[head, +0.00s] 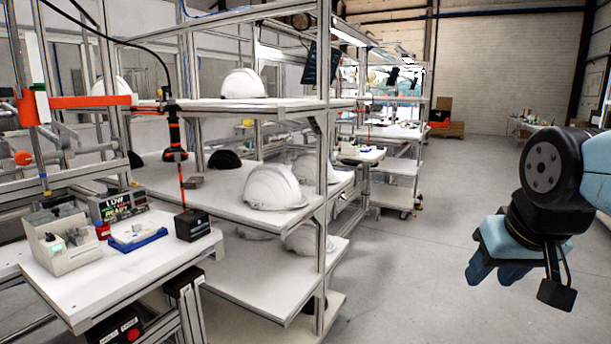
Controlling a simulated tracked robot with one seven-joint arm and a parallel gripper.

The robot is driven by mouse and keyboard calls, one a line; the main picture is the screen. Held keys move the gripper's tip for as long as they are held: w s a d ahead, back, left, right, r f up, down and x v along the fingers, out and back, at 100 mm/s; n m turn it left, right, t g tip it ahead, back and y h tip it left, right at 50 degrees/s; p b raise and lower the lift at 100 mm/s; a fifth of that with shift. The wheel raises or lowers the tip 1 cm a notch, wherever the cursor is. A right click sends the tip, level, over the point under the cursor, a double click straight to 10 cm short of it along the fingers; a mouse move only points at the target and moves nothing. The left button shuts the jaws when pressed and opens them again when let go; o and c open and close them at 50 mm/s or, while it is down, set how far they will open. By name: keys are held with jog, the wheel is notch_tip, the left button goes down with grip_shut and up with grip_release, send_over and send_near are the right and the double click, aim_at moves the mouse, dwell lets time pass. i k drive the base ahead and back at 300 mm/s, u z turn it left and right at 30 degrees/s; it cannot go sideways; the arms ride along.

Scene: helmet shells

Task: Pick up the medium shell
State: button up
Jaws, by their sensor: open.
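White helmet shells stand on a shelf rack. One shell (243,84) is on the upper shelf, and a larger-looking shell (273,187) is near the front edge of the middle shelf. Another white shell (306,168) is partly hidden behind the rack post, and one (300,239) shows partly on the shelf below. A dark shell (225,159) sits further back on the middle shelf. I cannot tell which is the medium one. My gripper (494,276) is open and empty, pointing down over the floor at the right, well apart from the shells.
A workbench (110,270) with small devices stands at the front left, beside the rack. The rack's front post (323,150) rises before the shelves. More benches and racks run along the aisle behind. The floor (420,270) between rack and arm is clear.

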aim_at(269, 186)
jog(key=u, duration=0.05)
jog(key=i, duration=1.15)
jog(key=u, duration=0.7)
jog(key=i, duration=0.35)
jog(key=u, duration=0.2)
jog(key=k, duration=0.9)
jog(key=u, duration=0.15)
jog(key=i, duration=0.9)
jog(key=z, duration=0.05)
